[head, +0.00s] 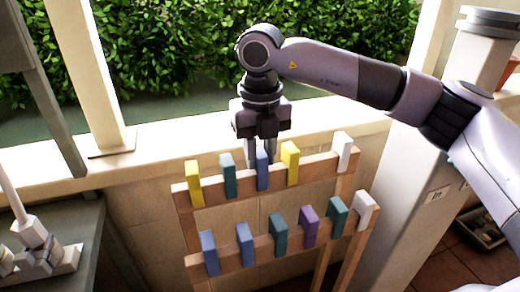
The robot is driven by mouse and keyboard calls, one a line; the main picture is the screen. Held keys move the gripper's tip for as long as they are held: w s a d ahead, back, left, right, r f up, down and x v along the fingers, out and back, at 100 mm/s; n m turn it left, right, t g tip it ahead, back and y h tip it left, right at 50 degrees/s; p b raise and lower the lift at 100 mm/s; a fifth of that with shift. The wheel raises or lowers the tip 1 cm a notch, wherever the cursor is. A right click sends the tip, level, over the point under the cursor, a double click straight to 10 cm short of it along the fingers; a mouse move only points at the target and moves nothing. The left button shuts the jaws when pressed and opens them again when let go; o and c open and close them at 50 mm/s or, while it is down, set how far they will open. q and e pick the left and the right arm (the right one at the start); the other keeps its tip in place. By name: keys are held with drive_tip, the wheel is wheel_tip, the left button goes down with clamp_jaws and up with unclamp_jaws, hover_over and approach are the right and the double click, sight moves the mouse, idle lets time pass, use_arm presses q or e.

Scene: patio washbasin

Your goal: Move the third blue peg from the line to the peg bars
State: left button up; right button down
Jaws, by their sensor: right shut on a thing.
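A wooden rack holds two peg bars, an upper bar (213,187) and a lower bar (262,243). My right gripper (262,157) comes down from above onto the upper bar and is shut on a blue peg (262,177). That peg sits upright at the upper bar, between a teal peg (228,178) and a yellow peg (290,164). The gripper hides its top end. Two other blue pegs are on the lower bar, one at the left end (210,253) and one beside it (244,244). My left gripper is not in view. I cannot make out the line.
The upper bar also carries another yellow peg (194,184) and a white peg (342,152). Teal, purple (309,226) and white pegs sit on the lower bar. A pale ledge (170,150) runs behind the rack. A pale post (415,160) stands at the right.

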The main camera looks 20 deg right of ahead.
drive_tip(key=c, duration=0.8)
unclamp_jaws()
drive_tip(key=shift+r, duration=0.1)
drive_tip(key=shift+r+p, duration=0.35)
wheel_tip(320, 180, up, 7)
drive_tip(key=p, duration=0.5)
drive_tip(key=shift+r, duration=0.1)
